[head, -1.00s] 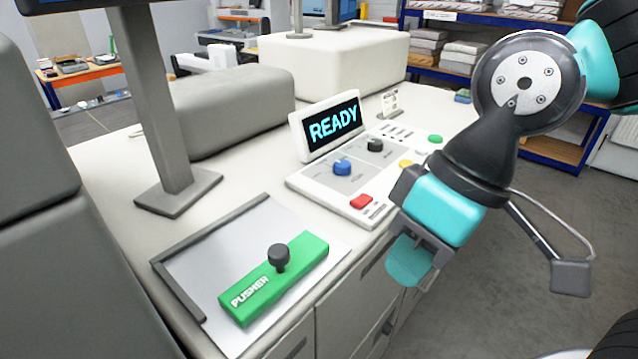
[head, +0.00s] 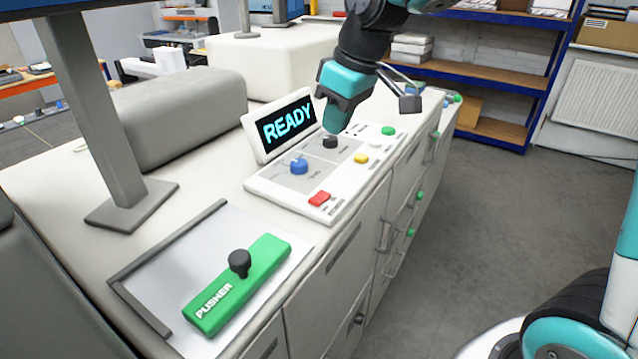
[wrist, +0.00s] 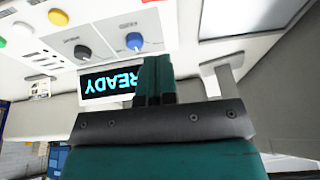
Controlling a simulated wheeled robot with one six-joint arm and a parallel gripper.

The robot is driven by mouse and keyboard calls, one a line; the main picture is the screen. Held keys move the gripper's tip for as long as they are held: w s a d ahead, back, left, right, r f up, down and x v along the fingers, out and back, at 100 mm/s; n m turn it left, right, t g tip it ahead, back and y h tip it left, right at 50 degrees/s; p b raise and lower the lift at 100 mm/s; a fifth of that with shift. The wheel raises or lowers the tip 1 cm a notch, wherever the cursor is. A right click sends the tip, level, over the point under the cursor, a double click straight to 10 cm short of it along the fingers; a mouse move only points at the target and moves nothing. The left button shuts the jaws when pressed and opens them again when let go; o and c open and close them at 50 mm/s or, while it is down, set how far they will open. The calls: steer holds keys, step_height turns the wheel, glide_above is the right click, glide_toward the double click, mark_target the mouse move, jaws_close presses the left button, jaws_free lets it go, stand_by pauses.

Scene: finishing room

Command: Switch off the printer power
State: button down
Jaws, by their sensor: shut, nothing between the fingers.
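The printer's control panel (head: 262,188) lies on the white machine top, with a blue knob (head: 298,165), a black knob (head: 330,141), a red rocker switch (head: 319,198), a yellow button (head: 361,158) and a green button (head: 388,130). Its tilted display (head: 288,122) reads READY. My gripper (head: 337,122) is shut and empty, above the panel's back part near the display and the black knob. Whether it touches anything cannot be told.
A green PUSHER block (head: 240,284) with a black knob lies on a grey plate at the front left. A grey post (head: 95,110) stands on the top at left. Grey floor (head: 480,220) is free at right, before blue shelves (head: 548,80).

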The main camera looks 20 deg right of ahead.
mark_target(314, 197)
steer(key=shift+f, duration=0.1)
steer(key=p+x, duration=0.1)
steer(key=x, duration=0.3)
steer(key=p+x, duration=0.1)
steer(key=x, duration=0.3)
steer(key=s+p+x, duration=0.1)
steer(key=x, duration=0.3)
steer(key=shift+f, duration=0.35)
steer(key=shift+f+p, duration=0.3)
steer(key=shift+f, duration=0.3)
